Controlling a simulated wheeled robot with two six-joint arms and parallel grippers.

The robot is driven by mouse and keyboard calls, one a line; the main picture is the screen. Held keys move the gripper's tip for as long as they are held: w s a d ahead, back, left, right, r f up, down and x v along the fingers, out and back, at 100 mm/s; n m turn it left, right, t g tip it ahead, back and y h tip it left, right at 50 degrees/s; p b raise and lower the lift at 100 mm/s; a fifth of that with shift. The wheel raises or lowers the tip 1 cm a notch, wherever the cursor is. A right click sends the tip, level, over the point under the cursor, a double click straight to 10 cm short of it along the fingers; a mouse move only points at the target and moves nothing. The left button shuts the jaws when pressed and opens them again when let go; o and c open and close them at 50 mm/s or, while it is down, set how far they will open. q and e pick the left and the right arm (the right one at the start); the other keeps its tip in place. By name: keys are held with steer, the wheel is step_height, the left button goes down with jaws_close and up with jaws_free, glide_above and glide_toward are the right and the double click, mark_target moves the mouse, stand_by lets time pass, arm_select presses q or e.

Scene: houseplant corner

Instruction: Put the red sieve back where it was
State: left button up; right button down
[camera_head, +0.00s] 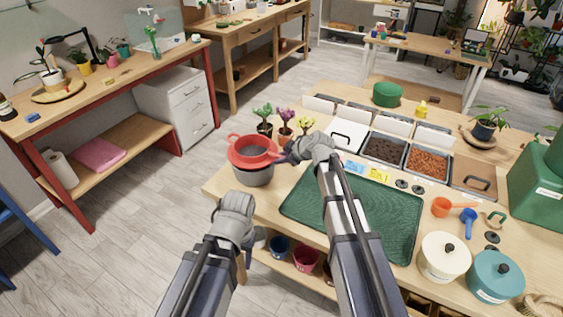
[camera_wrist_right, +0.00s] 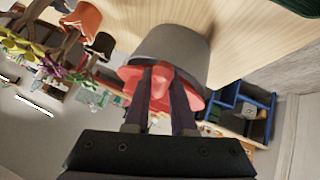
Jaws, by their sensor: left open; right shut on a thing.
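The red sieve (camera_head: 253,147) is at the mouth of a grey pot (camera_head: 254,176) near the left edge of the table. My right gripper (camera_head: 286,156) is shut on the sieve at its right side. In the right wrist view the fingers (camera_wrist_right: 163,72) lie against the red sieve (camera_wrist_right: 132,75), with the grey pot (camera_wrist_right: 172,45) just beyond. I cannot tell whether the sieve rests fully on the pot's rim. My left gripper (camera_head: 236,203) is open and empty, in front of the pot and apart from it.
Small potted plants (camera_head: 263,122) stand behind the pot. A green mat (camera_head: 305,205) covers the table to the right, with bins of soil (camera_head: 385,149) and bark (camera_head: 427,163) behind it. Scoops (camera_head: 441,207) and lidded canisters (camera_head: 444,262) stand further right. Coloured pots (camera_head: 306,258) sit on a lower shelf.

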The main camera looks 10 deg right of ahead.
steer(key=shift+f+b, duration=0.55)
steer(key=shift+b, duration=0.1)
steer(key=c, duration=0.8)
jaws_free()
steer(key=shift+o, duration=0.2)
steer(key=shift+r+p, duration=0.6)
steer(key=p+v, duration=0.8)
steer(key=v, duration=0.4)
steer(key=shift+s, duration=0.1)
